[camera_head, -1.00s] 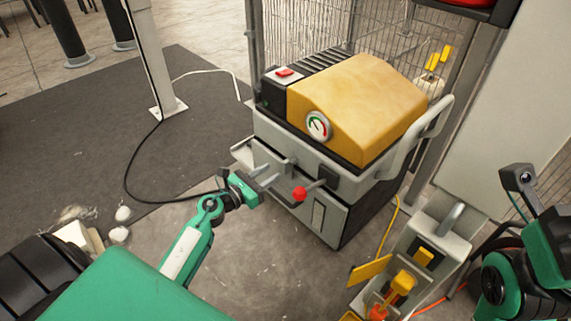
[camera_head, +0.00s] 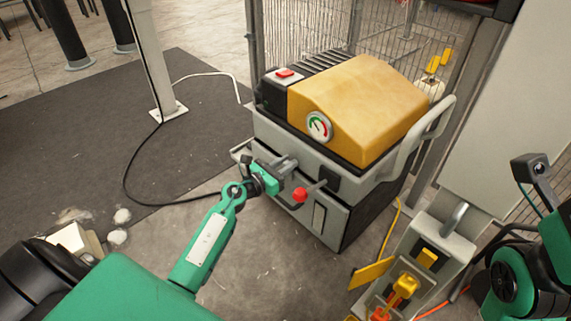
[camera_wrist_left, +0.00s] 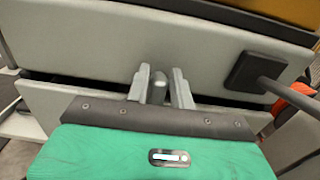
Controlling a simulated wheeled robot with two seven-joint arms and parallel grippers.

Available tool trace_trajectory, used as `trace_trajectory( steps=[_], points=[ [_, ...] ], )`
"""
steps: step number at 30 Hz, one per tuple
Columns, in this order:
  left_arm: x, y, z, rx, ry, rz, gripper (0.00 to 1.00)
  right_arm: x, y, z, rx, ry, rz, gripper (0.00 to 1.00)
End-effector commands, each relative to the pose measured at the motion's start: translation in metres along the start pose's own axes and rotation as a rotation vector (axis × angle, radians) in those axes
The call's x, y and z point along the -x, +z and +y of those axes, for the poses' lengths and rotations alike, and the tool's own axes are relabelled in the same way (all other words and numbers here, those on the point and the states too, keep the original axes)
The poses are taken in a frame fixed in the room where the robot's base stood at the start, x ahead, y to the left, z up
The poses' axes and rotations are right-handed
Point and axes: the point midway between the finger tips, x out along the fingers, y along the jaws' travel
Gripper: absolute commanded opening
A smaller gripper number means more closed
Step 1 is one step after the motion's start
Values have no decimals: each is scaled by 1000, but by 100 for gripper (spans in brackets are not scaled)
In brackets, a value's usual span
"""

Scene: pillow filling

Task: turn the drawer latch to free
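The grey machine (camera_head: 290,137) has a drawer front with a short lever on a black mount (camera_head: 328,178), ending in a red ball (camera_head: 300,195). The black mount (camera_wrist_left: 246,70) and rod also show at right in the left wrist view. My left gripper (camera_head: 285,163) is at the machine's front, left of the red ball. In the left wrist view its two grey fingers (camera_wrist_left: 160,84) stand apart on either side of a rounded grey post (camera_wrist_left: 159,88); contact cannot be told. My right arm is at the right edge; its fingers are out of view.
A yellow cover (camera_head: 365,100) with a gauge (camera_head: 319,127) tops the machine. A grey stand (camera_head: 440,245) with yellow and orange parts is at lower right. A wire fence stands behind. A dark cable crosses the floor at left.

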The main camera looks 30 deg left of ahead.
Motion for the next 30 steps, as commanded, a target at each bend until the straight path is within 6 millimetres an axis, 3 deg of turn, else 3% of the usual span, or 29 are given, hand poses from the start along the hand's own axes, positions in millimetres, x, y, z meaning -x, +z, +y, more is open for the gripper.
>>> trace_trajectory(
  steps=[2, 14, 20, 24, 30],
  points=[
    [0, 0, 0, 0, -1, 0, 1, 0, 0, 0, 0, 0, 0, 36],
    [0, 2, 1, 68, 0, 2, 1, -5, 0, -1, -2, 1, 7, 36],
    [0, 3, 4, 200, 0, 3, 1, -4, 2, -2, -2, -6, -15, 36],
    [0, 3, 7, 328, 1, 3, 1, 7, 4, -5, -6, -20, -57, 36],
    [0, 0, 10, 518, 0, 3, 1, 12, 4, 6, 24, 1, -84, 36]
  ],
)
